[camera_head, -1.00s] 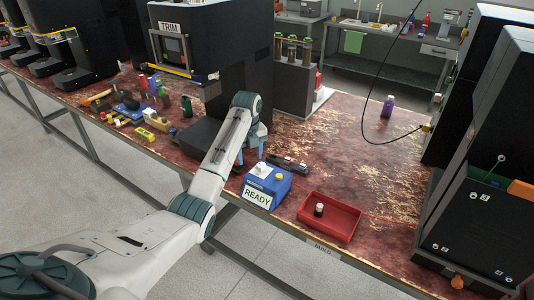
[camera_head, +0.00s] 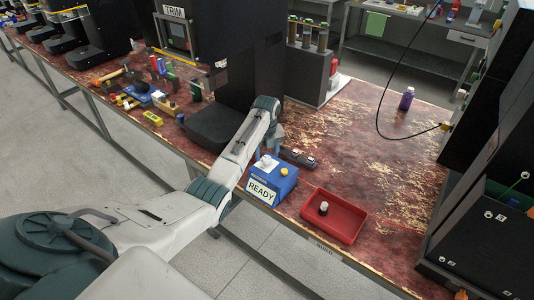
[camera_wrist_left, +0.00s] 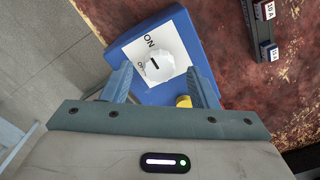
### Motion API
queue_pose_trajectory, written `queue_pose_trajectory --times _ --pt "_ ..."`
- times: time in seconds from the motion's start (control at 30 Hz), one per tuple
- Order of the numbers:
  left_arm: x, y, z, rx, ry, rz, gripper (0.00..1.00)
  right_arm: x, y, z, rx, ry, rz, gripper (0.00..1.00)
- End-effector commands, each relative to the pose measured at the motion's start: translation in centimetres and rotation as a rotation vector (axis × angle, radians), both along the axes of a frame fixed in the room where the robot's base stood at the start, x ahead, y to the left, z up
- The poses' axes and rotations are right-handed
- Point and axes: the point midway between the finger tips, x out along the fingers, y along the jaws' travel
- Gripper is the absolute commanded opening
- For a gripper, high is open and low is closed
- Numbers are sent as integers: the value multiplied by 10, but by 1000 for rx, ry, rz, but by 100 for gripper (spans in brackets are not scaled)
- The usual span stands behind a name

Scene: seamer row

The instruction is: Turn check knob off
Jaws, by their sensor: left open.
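The check knob is a white round knob (camera_wrist_left: 160,66) with a dark pointer mark. It sits on a white plate marked ON and OFF, on a blue box (camera_wrist_left: 150,28). In the head view the knob (camera_head: 266,161) is on top of the blue box (camera_head: 272,180), whose front label reads READY. My left gripper (camera_wrist_left: 160,80) is open, with one finger on each side of the knob's near side in the left wrist view. I cannot tell whether the fingers touch it. A yellow button (camera_wrist_left: 184,101) is beside the right finger. My right gripper is not in view.
A red tray (camera_head: 352,232) holding a small black-and-white item (camera_head: 323,208) lies right of the box. A dark device (camera_head: 298,158) lies behind the box. A purple bottle (camera_head: 406,99) stands farther back. The black TRIM machine (camera_head: 205,60) stands behind my left arm.

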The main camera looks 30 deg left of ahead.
Motion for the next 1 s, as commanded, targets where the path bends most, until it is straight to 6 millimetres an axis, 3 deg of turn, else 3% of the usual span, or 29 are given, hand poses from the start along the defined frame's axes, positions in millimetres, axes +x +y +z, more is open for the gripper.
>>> queue_pose_trajectory --times 0.2,0.43,0.67,1.0 --pt "-1 0 -13 0 0 0 54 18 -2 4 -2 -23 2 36" --pt "0 0 -14 0 0 0 54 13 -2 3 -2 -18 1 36" --pt "0 0 -14 0 0 0 11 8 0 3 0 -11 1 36" --pt "0 0 -12 0 0 39 10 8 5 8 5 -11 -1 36"
